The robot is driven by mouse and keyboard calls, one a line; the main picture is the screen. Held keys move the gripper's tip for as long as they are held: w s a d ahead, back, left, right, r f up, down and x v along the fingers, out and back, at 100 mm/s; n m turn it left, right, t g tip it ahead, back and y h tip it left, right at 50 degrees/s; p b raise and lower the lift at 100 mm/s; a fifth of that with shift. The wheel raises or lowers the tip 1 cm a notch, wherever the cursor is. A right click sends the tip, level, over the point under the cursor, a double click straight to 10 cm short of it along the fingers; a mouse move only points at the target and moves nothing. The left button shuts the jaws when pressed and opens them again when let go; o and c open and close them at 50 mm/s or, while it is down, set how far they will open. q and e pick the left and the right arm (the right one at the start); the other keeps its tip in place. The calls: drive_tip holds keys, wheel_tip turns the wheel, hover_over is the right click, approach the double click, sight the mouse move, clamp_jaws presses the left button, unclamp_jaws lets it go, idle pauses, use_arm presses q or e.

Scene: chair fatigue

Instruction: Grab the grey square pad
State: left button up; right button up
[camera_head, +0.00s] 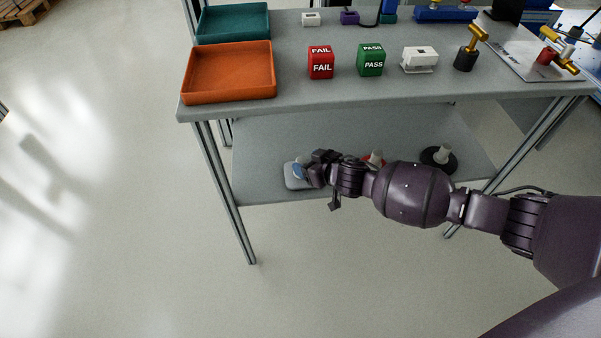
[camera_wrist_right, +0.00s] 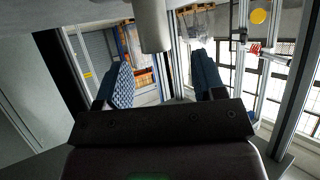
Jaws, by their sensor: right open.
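The grey square pad (camera_head: 292,182) lies near the front left of the table's lower shelf, partly hidden behind my right gripper. My right gripper (camera_head: 309,172) reaches in from the right, just over the pad. In the right wrist view, my right gripper (camera_wrist_right: 162,75) is open, with its two blue-padded fingers apart. A light grey cylinder (camera_wrist_right: 152,25) shows at the top of that view, in line with the gap between the fingers; I cannot tell whether it lies between them. My left gripper is not in view.
The lower shelf (camera_head: 265,140) also holds a red-based piece (camera_head: 376,159) behind my arm and a black round-based piece (camera_head: 440,158). The tabletop above carries an orange tray (camera_head: 228,72), a FAIL cube (camera_head: 320,62) and a PASS cube (camera_head: 371,60). A table leg (camera_head: 228,200) stands left.

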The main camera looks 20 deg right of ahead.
sight(302, 160)
drive_tip(key=w+f, duration=0.1)
drive_tip(key=w+f+b, duration=0.1)
drive_tip(key=shift+w+a+f, duration=0.25)
drive_tip(key=shift+f, duration=0.05)
drive_tip(key=shift+w+a+b, duration=0.15)
drive_tip(key=shift+w+b, duration=0.25)
drive_tip(key=shift+w, duration=0.1)
drive_tip(key=shift+r, duration=0.1)
clamp_jaws()
